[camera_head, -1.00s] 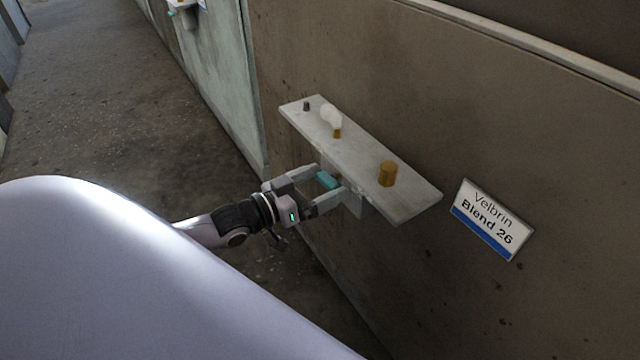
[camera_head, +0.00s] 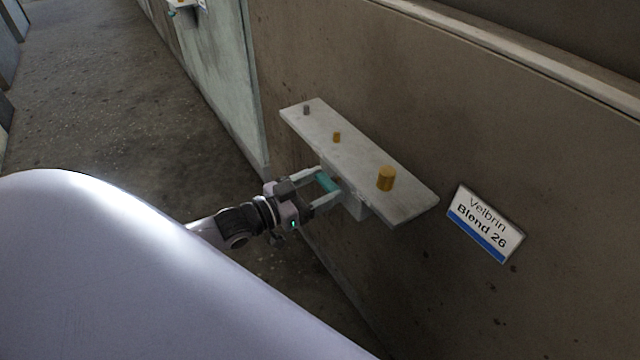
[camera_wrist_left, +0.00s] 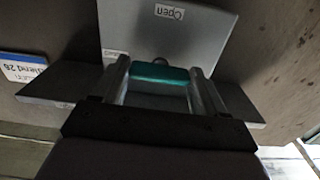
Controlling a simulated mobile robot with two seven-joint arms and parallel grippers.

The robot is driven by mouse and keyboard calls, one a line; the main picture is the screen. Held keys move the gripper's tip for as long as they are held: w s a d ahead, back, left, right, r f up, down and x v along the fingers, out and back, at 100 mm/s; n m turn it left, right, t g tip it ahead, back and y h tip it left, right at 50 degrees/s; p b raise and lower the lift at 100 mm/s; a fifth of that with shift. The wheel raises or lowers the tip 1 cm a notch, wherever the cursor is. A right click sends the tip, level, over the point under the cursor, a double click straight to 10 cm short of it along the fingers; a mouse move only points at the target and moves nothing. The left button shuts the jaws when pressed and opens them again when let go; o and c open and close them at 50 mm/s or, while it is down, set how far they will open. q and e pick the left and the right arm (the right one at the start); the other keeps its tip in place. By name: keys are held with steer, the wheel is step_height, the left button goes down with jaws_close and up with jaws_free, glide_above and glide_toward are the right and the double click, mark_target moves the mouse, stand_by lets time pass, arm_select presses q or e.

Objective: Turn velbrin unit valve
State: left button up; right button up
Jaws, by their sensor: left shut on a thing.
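The velbrin unit is a grey box under a pale shelf (camera_head: 350,160) on the brown wall, beside a sign reading "Velbrin Blend 26" (camera_head: 486,223). Its valve handle is a teal bar (camera_head: 327,182) on the box's front. My left gripper (camera_head: 331,186) is shut on this handle, one finger on each side. In the left wrist view the teal handle (camera_wrist_left: 160,74) lies crosswise between the fingers, in front of a grey plate (camera_wrist_left: 205,35). An "Open" label (camera_wrist_left: 169,12) shows on the plate; a second label (camera_wrist_left: 115,54) is partly hidden and unreadable. My right gripper is not in view.
Open floor (camera_head: 130,110) runs along the wall at left. Another wall unit (camera_head: 183,6) shows at the top.

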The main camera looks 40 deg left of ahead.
arm_select(q)
steer(key=o, duration=1.1)
steer(key=shift+c, duration=0.2)
steer(key=shift+s+a, duration=0.2)
steer(key=shift+s, duration=0.15)
steer(key=p+v, duration=0.1)
steer(key=v, duration=0.5)
steer(key=shift+s+p, duration=0.15)
steer(key=shift+p, duration=0.15)
